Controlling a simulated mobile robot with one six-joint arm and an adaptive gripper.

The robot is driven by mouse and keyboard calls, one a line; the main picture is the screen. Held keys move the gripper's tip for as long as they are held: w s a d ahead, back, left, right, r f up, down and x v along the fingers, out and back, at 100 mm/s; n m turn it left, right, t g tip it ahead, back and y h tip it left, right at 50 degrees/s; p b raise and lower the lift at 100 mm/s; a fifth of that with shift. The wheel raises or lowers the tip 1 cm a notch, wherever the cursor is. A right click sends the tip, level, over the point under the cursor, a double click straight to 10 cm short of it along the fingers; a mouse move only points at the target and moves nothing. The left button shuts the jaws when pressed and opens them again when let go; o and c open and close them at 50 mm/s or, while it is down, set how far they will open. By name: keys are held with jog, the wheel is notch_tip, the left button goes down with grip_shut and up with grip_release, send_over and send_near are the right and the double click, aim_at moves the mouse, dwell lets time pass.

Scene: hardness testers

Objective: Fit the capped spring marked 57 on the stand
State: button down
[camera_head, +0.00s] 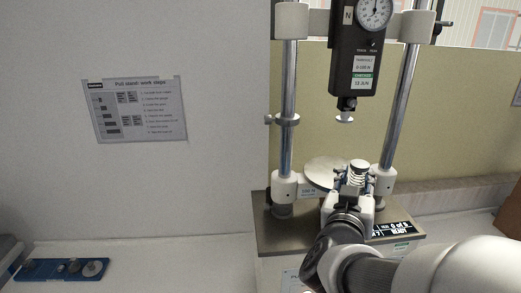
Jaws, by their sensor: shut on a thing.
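My gripper (353,188) is shut on a small coiled spring (357,175) with a pale cap on its top end, and the spring looks upright. Any number on the cap is too small to read. The stand (288,100) has two metal posts, a dark base and a round grey plate (322,170). The gripper and the spring are in front of the plate's right side and overlap it in the picture. I cannot tell whether the spring touches the plate. A dark dial gauge (352,58) hangs above, with a small round tip (345,118) pointing down.
A blue tray (40,271) with several small round parts lies at the lower left. A printed steps sheet (135,108) is on the wall. The bench between tray and stand is clear.

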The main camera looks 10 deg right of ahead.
aim_at(336, 168)
jog(key=shift+w+f, duration=0.1)
jog(key=shift+w, duration=5.2)
jog(key=shift+f, duration=0.4)
